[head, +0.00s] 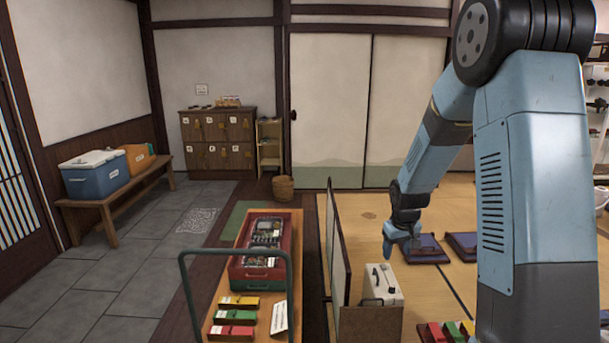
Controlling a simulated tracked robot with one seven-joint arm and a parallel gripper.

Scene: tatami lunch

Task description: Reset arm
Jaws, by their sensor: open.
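My arm, blue and black, stands on the right side of the head view and bends down toward the middle. My gripper (404,243) hangs at its lower end, pointing down over the tatami, just right of the low dark screen. It looks open, with nothing seen in it, though the fingers are small in this view. A purple cushion (428,250) shows behind and beside it.
A cooler (92,177) sits on the left bench (90,206). Grey floor tiles there are clear.

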